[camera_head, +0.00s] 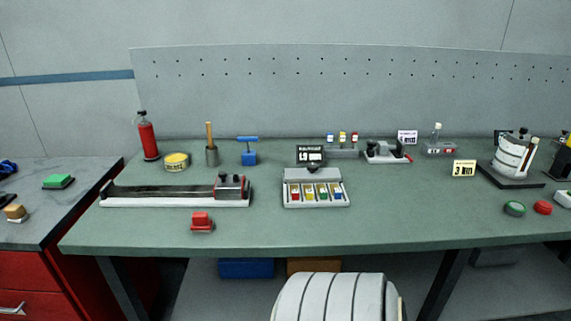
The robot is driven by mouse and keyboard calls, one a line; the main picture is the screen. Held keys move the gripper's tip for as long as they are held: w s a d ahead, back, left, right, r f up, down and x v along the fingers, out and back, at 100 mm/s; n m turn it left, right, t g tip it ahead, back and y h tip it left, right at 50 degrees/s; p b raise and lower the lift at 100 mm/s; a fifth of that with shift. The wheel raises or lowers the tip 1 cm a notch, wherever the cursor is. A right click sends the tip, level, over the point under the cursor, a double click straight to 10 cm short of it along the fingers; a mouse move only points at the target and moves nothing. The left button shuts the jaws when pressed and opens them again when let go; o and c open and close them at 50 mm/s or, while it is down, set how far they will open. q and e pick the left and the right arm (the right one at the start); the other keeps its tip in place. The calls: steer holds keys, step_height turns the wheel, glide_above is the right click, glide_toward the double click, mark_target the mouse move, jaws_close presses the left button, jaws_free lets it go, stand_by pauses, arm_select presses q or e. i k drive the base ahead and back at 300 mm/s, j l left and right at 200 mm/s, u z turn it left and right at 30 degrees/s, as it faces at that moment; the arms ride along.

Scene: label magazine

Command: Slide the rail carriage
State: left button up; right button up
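A long dark rail (155,192) on a pale base lies on the left part of the green workbench. A grey carriage (231,185) with dark knobs on top sits at the rail's right end. Neither of my grippers shows in the head view, and nothing is seen touching the carriage.
A red block (202,222) stands in front of the rail. A yellow round tin (176,161), a cup with a wooden handle (211,153) and a blue tool (249,152) stand behind it. A tray of coloured labels (316,190) is to the right.

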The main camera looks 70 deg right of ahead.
mark_target(224, 189)
steer(key=z, duration=1.95)
